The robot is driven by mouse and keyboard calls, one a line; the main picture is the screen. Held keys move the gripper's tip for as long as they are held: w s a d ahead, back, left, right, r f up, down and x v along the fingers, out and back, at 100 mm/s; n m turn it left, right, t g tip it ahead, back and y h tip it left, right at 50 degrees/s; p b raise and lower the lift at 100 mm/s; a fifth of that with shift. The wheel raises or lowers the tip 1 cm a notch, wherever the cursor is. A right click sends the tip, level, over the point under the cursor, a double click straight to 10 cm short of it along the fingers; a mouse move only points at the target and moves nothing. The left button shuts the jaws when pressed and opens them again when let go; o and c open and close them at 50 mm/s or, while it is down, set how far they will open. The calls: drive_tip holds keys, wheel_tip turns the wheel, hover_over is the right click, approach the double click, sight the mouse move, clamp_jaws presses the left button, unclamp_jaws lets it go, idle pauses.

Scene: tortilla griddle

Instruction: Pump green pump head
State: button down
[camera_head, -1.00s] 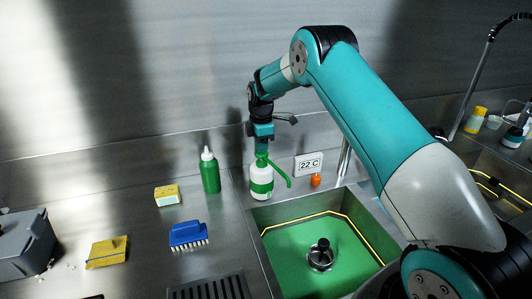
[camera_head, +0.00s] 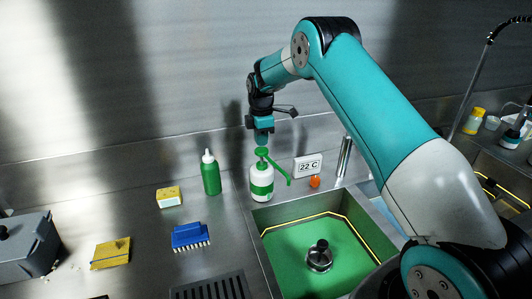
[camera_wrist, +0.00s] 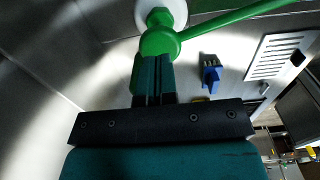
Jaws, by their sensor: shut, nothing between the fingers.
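My gripper (camera_head: 262,140) is shut and empty, pointing down directly above the pump head. I cannot tell whether the tips touch it. In the wrist view the shut fingers (camera_wrist: 153,68) overlap the near side of the green pump head (camera_wrist: 160,40), and the white bottle (camera_wrist: 163,10) shows beyond it.
A green squeeze bottle (camera_head: 210,174) stands left of the pump bottle. A yellow sponge (camera_head: 168,197) and blue brush (camera_head: 190,236) lie nearer. The sink (camera_head: 300,240) opens at right, with an orange item (camera_head: 315,182) and a "22 C" sign (camera_head: 308,166) behind it.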

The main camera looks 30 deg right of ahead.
sight(262, 150)
drive_tip(key=shift+f, duration=0.15)
drive_tip(key=shift+f+b, duration=0.35)
drive_tip(key=shift+f, duration=0.2)
drive_tip(key=shift+f, duration=0.15)
drive_tip(key=shift+f+b, duration=0.4)
drive_tip(key=shift+f, duration=0.3)
drive_tip(key=shift+f+b, duration=0.45)
drive_tip(key=shift+f, duration=0.15)
drive_tip(key=shift+r+p, duration=1.45)
drive_tip(key=shift+r, duration=0.75)
